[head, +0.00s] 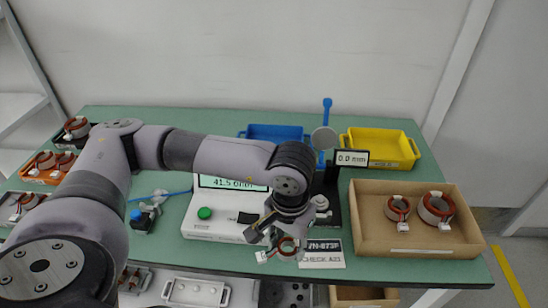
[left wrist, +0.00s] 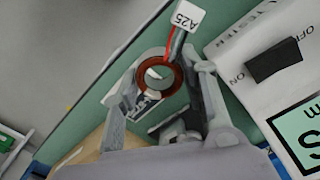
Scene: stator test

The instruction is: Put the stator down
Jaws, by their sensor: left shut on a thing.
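A small stator (head: 287,246) with a reddish-brown winding ring is held by my left gripper (head: 272,238) near the front edge of the green table. In the left wrist view the stator (left wrist: 178,80) sits between the two grey fingers, with red and dark leads running to a white tag (left wrist: 187,16) marked A25. My left gripper is shut on it. The head view does not clearly show whether the stator touches the table. A label card (head: 323,253) reading "CHECK A25" lies just right of it. My right gripper is not in view.
A white tester (head: 200,230) showing about 41.5 ohm stands left of the gripper. A gauge reading 0.0 mm (head: 351,158) stands behind. A cardboard box (head: 420,245) at right holds two stators. A yellow bin (head: 385,160) and a blue bin (head: 270,132) stand at the back.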

